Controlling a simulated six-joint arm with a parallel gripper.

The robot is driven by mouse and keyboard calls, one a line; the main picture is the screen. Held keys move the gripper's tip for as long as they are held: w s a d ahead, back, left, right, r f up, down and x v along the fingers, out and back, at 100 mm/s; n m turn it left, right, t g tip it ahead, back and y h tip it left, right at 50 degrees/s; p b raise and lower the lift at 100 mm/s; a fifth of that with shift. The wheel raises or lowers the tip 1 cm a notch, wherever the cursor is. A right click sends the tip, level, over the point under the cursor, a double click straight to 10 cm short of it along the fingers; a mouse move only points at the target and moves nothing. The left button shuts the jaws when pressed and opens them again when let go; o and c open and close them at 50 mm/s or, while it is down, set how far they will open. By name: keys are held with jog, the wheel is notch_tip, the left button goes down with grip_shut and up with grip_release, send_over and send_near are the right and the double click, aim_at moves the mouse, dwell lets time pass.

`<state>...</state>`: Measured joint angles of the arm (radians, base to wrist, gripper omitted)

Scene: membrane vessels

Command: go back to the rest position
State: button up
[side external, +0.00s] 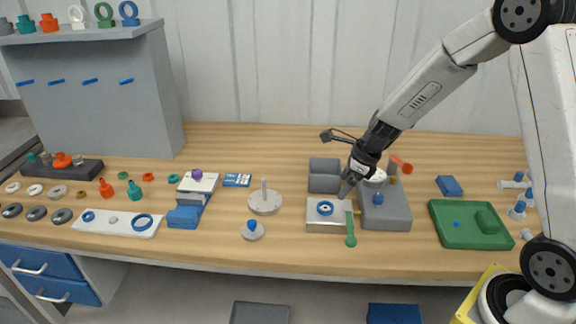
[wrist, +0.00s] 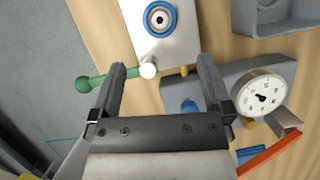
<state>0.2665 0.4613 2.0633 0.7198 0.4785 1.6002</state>
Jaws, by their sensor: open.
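My gripper (side external: 347,188) is above the grey block, close to the pale plate with the blue ring. In the wrist view its two fingers (wrist: 162,64) are spread apart. A green-handled lever (side external: 350,231) with a white round end (wrist: 148,67) lies beside the plate (side external: 316,222). In the wrist view that white end appears between the fingertips; I cannot tell whether they touch it. Nothing is clearly held. The plate's blue ring (wrist: 160,18) is at the top of the wrist view.
The grey block (side external: 390,222) carries a round dial (wrist: 263,92), a blue knob (side external: 378,198) and a red lever (side external: 402,165). Grey open bins (side external: 323,183) stand behind the plate. A green tray (side external: 450,235) is on the right. A grey shelf stand (side external: 100,115) is back left.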

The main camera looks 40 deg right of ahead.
jog(key=shift+s, duration=0.1)
jog(key=s+a+r+n+h, duration=0.1)
jog(key=s+a+n, duration=0.2)
jog(key=s+n, duration=0.4)
jog(key=s+a+r+n+g+h, duration=0.1)
jog(key=s+n, duration=0.6)
jog(key=n, duration=1.4)
jog(key=shift+s+a+r+n+h, duration=0.3)
jog(key=shift+a+r, duration=0.15)
jog(key=shift+a, duration=0.6)
